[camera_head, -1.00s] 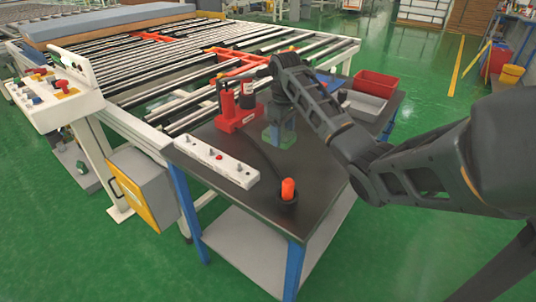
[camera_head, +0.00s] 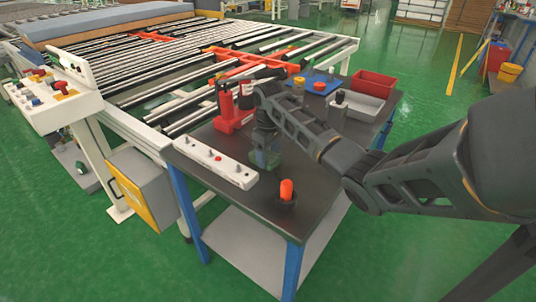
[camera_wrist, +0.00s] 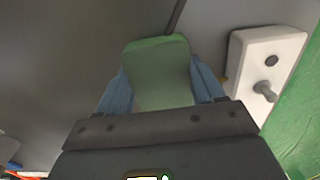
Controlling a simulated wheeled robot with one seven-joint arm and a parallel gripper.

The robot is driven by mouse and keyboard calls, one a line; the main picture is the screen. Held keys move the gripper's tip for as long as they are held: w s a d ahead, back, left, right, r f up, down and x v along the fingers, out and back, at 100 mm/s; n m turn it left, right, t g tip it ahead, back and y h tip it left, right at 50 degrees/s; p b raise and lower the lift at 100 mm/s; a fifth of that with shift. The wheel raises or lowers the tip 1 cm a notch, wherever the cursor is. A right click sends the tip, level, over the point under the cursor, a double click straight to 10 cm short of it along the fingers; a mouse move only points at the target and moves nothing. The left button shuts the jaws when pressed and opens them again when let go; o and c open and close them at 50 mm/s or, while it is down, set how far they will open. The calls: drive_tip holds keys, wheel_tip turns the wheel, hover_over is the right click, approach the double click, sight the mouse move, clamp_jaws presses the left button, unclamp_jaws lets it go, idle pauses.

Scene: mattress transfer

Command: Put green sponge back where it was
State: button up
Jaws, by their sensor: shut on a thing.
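The green sponge (camera_wrist: 160,70) is between the two blue fingers of my gripper (camera_wrist: 160,90) in the wrist view, and the jaws are shut on it. The sponge is hard to make out there. I cannot tell whether its lower end touches the table.
The white switch strip (camera_head: 215,162) lies along the table's left edge, close to my gripper; it also shows in the wrist view (camera_wrist: 265,70). An orange-handled tool (camera_head: 287,190) stands at the front. A red stand (camera_head: 230,112), blue tray (camera_head: 318,85), grey bin (camera_head: 364,106) and red bin (camera_head: 374,84) are behind.

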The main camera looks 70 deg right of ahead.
sight(268, 155)
drive_tip(key=shift+f, duration=0.15)
drive_tip(key=o, duration=1)
wheel_tip(268, 155, up, 12)
drive_tip(key=p, duration=0.1)
drive_tip(key=shift+r+p, duration=0.2)
drive_tip(key=shift+p, duration=0.15)
